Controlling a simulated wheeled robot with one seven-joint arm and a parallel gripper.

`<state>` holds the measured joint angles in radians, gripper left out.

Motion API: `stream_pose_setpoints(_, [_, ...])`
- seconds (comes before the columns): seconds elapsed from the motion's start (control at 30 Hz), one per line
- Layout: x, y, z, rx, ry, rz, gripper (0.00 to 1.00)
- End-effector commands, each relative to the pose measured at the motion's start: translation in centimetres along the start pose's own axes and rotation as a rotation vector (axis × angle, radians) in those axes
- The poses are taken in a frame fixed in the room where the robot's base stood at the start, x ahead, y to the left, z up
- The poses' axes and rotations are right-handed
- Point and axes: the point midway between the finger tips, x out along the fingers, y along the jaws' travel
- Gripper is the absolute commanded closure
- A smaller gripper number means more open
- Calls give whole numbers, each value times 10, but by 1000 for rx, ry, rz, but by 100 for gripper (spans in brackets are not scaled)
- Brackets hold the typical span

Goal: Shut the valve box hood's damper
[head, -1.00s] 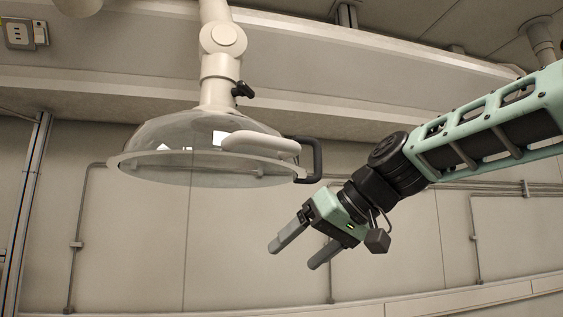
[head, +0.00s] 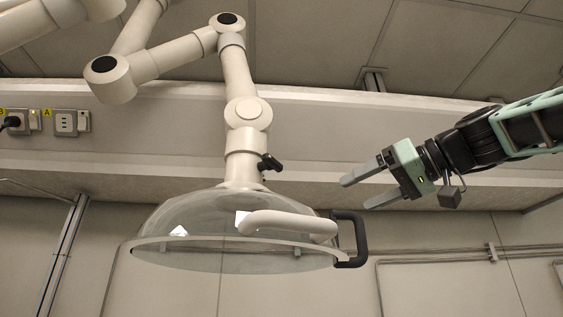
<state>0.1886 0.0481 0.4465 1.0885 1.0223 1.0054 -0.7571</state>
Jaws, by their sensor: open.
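The hood (head: 190,225) is a clear dome with a pale rim, hanging from a jointed cream arm in the head view. A small black damper knob (head: 269,163) sticks out to the right from the hood's neck, just above the dome. A black handle (head: 356,240) is fixed at the right of the rim. My gripper (head: 354,192) is to the right of the neck, its fingers apart and pointing left toward the knob. It is empty, with a clear gap to the knob and the handle.
The cream hood arm (head: 235,75) rises to joints at the upper left. Sockets (head: 70,123) sit on a wall ledge at the left. A pale rounded bar (head: 285,223) runs across the dome's front. Open air lies between my gripper and the knob.

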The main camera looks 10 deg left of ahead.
Motion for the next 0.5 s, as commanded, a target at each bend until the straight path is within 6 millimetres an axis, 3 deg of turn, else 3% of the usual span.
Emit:
stream_pose_setpoints(0.1, [-15, -28, -34, -77, 69, -66, 20])
stream_pose_setpoints(0.2, [-27, -50, -56, -133, 118, -115, 20])
stream_pose_setpoints(0.37, [-31, -65, -70, -169, 147, -149, 20])
stream_pose_setpoints(0.5, [-16, -68, -74, -167, 145, -150, 20])
